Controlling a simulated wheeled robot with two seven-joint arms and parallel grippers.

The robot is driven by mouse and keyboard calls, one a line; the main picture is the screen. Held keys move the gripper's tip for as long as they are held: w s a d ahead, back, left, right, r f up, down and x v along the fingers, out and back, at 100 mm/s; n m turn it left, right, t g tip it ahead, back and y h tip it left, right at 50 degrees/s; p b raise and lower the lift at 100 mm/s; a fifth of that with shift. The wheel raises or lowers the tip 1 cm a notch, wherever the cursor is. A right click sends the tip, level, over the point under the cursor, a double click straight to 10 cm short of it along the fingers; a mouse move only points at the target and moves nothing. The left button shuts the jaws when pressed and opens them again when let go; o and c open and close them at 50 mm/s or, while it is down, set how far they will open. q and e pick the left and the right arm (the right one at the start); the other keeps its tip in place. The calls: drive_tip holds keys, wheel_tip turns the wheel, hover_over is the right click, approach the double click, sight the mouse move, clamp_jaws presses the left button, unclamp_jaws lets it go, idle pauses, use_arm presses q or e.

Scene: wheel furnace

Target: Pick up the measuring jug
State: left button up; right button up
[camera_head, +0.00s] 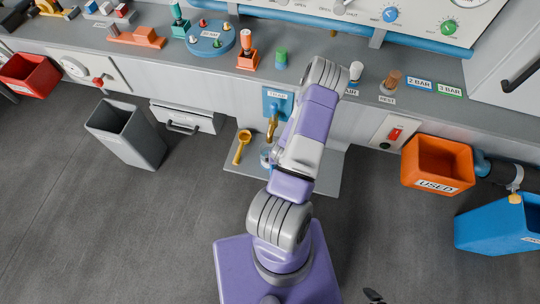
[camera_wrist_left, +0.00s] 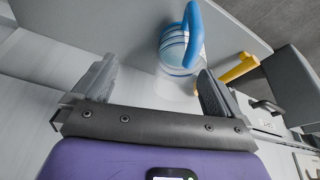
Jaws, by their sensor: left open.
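The measuring jug (camera_wrist_left: 172,58) is clear with blue bands and a blue handle. In the left wrist view it stands beyond my left gripper (camera_wrist_left: 157,72), nearer the right-hand finger. That gripper is open and empty, with its fingers apart. In the head view only a small part of the jug (camera_head: 265,157) shows beside my purple arm, on the grey low shelf (camera_head: 325,178) under the tap (camera_head: 272,128). My arm hides the left gripper there. A small dark tip at the bottom edge of the head view may belong to my right gripper (camera_head: 373,295).
A yellow scoop (camera_head: 242,147) lies left of the jug. A grey bin (camera_head: 125,133) and a drawer (camera_head: 185,117) are further left. An orange bin (camera_head: 437,163) and a blue bin (camera_head: 500,225) stand at right. The long counter (camera_head: 340,70) runs above the shelf.

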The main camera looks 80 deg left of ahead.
use_arm(q)
drive_tip(key=shift+n+y, duration=0.4)
drive_tip(key=shift+n, duration=0.1)
drive_tip(key=s+a+f+b, duration=0.1)
drive_tip(key=f, duration=0.1)
drive_tip(key=s+a+f+b, duration=0.1)
drive_tip(key=a+f, duration=0.1)
drive_tip(key=s+a+f+b, duration=0.1)
drive_tip(key=f, duration=0.1)
drive_tip(key=shift+s+a+f, duration=0.2)
drive_tip(key=shift+a+f, duration=0.05)
drive_tip(key=shift+f, duration=0.1)
drive_tip(key=shift+a+f, duration=0.25)
drive_tip(key=shift+f, duration=0.15)
drive_tip(key=shift+r, duration=0.1)
drive_tip(key=c, duration=1)
drive_tip(key=shift+r, duration=0.1)
